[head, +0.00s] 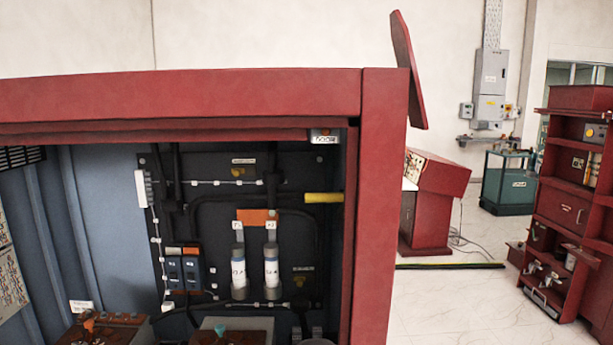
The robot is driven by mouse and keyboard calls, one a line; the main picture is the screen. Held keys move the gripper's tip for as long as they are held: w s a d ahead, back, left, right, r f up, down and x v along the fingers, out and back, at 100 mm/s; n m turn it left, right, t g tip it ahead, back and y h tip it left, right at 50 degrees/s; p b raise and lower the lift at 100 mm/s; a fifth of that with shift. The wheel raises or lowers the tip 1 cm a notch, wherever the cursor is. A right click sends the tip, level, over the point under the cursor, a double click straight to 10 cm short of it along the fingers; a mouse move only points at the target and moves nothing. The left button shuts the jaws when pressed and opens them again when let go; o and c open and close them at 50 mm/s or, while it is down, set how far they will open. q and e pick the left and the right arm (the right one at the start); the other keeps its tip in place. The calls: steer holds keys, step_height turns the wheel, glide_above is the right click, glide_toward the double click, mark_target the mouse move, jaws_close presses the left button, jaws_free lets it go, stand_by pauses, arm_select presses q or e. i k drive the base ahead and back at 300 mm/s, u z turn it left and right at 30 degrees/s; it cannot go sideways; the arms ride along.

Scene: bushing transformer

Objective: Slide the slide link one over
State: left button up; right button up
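I cannot make out for certain which part is the slide link. Low in the open red cabinet (190,95), a brown block with an orange-topped piece (89,325) stands at the left. To its right, another brown block carries a teal piece (220,330). Both blocks are cut off by the bottom edge of the head view, so their lower parts are hidden. Neither of my grippers shows in the head view.
Two white-labelled cylinders (271,268) hang under an orange plate (258,217) on the dark back panel. The red right post (380,200) bounds the opening. Outside stand a red console (435,195), a teal cart (507,185) and a red rack (570,200); pale floor lies between.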

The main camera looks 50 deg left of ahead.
mark_target(236, 171)
steer(key=z, duration=0.35)
steer(key=k, duration=1.35)
steer(key=u, duration=1.05)
steer(key=i, duration=1)
steer(key=z, duration=0.1)
